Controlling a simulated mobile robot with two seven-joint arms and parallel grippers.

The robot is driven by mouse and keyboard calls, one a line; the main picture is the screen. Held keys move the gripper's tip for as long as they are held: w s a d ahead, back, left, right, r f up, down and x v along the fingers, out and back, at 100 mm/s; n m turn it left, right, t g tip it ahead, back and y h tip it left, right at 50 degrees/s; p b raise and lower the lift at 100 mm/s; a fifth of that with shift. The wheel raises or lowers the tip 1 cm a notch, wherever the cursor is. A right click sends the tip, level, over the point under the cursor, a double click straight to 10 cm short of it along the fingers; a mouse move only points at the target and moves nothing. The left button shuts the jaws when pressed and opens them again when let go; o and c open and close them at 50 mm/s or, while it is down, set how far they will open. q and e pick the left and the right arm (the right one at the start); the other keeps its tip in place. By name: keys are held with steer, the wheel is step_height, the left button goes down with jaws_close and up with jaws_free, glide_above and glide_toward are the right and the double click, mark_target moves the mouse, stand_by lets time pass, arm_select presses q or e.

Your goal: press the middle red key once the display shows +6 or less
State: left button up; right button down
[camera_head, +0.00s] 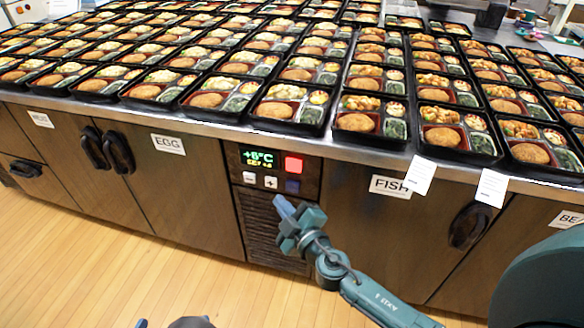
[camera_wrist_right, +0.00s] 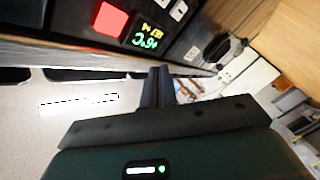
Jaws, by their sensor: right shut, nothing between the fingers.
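The control panel (camera_head: 266,199) is set in the counter front between the EGG and FISH doors. Its lit display (camera_head: 258,158) reads +6°C in green, with a smaller yellow line below. The bright red key (camera_head: 293,163) is right of the display. In the right wrist view, the red key (camera_wrist_right: 110,19) and display (camera_wrist_right: 148,35) are at the top. My right gripper (camera_head: 282,205) is shut and empty, its fingertips below the red key in the head view. The shut fingers (camera_wrist_right: 155,88) look apart from the key.
Two white keys (camera_head: 260,179) lie below the display, and a dark blue key (camera_head: 292,186) lies below the red one. A vent grille (camera_head: 270,232) is underneath. Bento trays (camera_head: 294,107) crowd the counter top. Paper slips (camera_head: 420,175) hang over its edge. Door handles (camera_head: 118,152) stick out.

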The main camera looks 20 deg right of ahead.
mark_target(288, 167)
steer(key=shift+w, duration=0.1)
arm_select(q)
steer(key=shift+a+r+b, duration=0.15)
steer(key=shift+a+b, duration=0.05)
steer(key=shift+b, duration=0.25)
arm_select(e)
steer(key=w+d, duration=0.5)
steer(key=w, duration=0.2)
steer(key=shift+w, duration=0.1)
stand_by(1.6)
arm_select(q)
steer(key=shift+f, duration=0.2)
arm_select(e)
steer(key=shift+w+d, duration=0.2)
steer(key=shift+w, duration=0.1)
arm_select(q)
steer(key=shift+f+b, duration=0.15)
steer(key=shift+b, duration=0.2)
arm_select(e)
steer(key=shift+w+d, duration=0.25)
steer(key=shift+w, duration=0.1)
stand_by(0.5)
steer(key=shift+s+a, duration=0.5)
steer(key=shift+s, duration=0.25)
